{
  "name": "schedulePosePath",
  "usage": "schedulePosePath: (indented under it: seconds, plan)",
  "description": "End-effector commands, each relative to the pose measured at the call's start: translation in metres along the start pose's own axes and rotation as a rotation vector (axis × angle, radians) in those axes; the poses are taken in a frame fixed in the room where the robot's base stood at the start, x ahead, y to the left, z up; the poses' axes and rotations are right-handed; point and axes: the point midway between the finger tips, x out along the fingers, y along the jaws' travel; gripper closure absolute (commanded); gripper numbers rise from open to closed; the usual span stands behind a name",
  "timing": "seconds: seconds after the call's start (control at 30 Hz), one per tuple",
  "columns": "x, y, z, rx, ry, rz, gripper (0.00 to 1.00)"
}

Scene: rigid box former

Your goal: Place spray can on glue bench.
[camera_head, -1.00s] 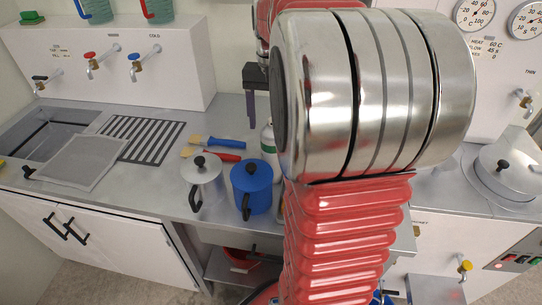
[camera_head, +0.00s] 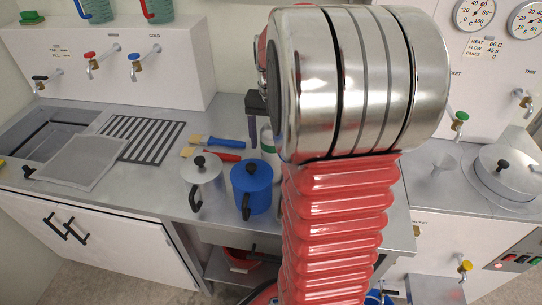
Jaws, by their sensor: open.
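A white can with a green band (camera_head: 268,141), which looks like the spray can, stands upright on the grey metal bench (camera_head: 225,118) behind the blue pot. Part of it is hidden by my arm. My gripper (camera_head: 256,132) is open, points down, and is just left of the can's upper part in the picture. I cannot tell whether the finger touches the can. Which surface is the glue bench is not marked.
A grey pot (camera_head: 203,176) and a blue pot (camera_head: 251,186) stand at the bench's front edge. Two brushes (camera_head: 225,142) lie behind them. A sink (camera_head: 45,125) and slotted drain (camera_head: 140,138) are at left, a lidded round vessel (camera_head: 507,165) at right.

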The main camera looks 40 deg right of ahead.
Motion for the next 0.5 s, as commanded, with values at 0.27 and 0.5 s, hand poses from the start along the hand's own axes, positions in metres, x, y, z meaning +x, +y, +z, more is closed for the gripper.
schedulePosePath:
  seconds: [0.27, 0.5]
  plan:
    - [0.021, 0.000, 0.000, 0.000, 0.000, 0.000, 0.29]
    - [0.020, 0.000, 0.000, 0.000, 0.000, 0.000, 0.29]
